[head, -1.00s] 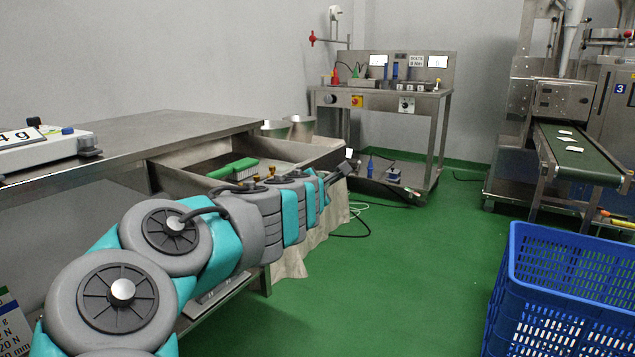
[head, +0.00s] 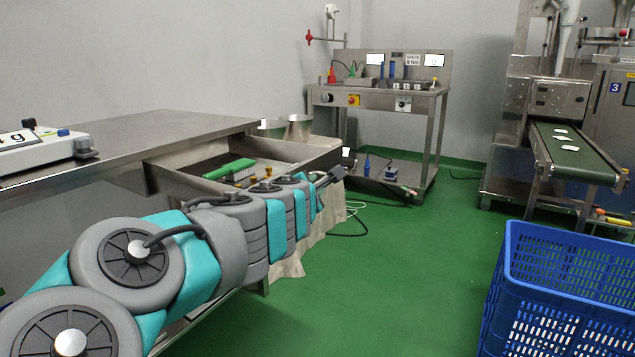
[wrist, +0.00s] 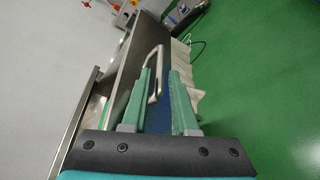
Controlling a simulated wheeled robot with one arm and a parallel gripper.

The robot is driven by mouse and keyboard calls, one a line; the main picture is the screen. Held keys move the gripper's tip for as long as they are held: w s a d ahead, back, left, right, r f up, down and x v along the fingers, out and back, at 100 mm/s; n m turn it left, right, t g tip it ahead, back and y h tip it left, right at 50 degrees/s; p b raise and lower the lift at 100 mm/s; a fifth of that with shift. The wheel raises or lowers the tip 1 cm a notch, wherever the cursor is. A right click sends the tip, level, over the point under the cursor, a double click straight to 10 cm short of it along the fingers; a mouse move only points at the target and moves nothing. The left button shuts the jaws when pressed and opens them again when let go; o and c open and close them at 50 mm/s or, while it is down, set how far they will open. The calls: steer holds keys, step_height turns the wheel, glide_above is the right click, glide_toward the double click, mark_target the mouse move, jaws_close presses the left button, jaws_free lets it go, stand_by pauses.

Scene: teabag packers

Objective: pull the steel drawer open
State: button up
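The steel drawer (head: 300,150) stands pulled out from under the steel table, its inside showing. In the wrist view its steel wall (wrist: 125,75) runs along the left of my gripper (wrist: 161,71). A bent metal bar handle (wrist: 158,50) shows at the fingertips, partly behind the left green finger. The two fingers are apart with a gap between them. I cannot tell whether either finger touches the handle. In the head view my gripper (head: 330,177) is small and dark at the drawer's outer end, and the handle is hidden there.
A green brush (head: 230,168) lies in the drawer. A scale (head: 40,150) sits on the steel table (head: 150,130). A blue crate (head: 560,255) stands at the right. A workbench (head: 380,97) and a conveyor (head: 575,150) stand behind. The green floor between is clear.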

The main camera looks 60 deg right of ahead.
steer(key=shift+v, duration=1.65)
